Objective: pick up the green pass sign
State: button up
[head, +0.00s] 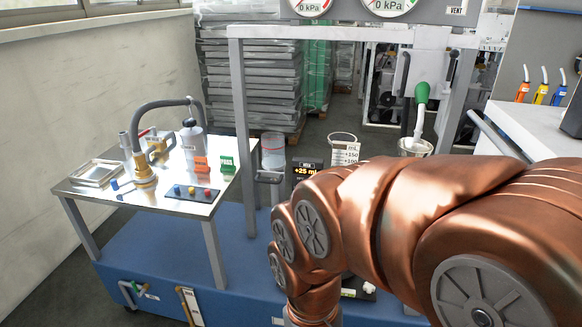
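The green pass sign (227,164) stands upright near the right edge of a small metal table (86,201) on the left. A similar orange-red sign (200,166) stands just left of it. My copper-coloured arm fills the lower right and bends down past the bottom edge of the view. My gripper is not visible, so its state and its distance from the sign cannot be seen.
The small table also holds a grey bottle (193,142), a hose on a brass fitting (145,178), a metal tray (97,174) and a dark button box (192,194). A grey frame post (241,125) rises right of the sign. A blue platform (245,270) lies below.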

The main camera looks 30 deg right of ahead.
aim_at(227, 164)
jog(key=z, duration=0.4)
jog(key=i, duration=1)
jog(key=u, duration=1.95)
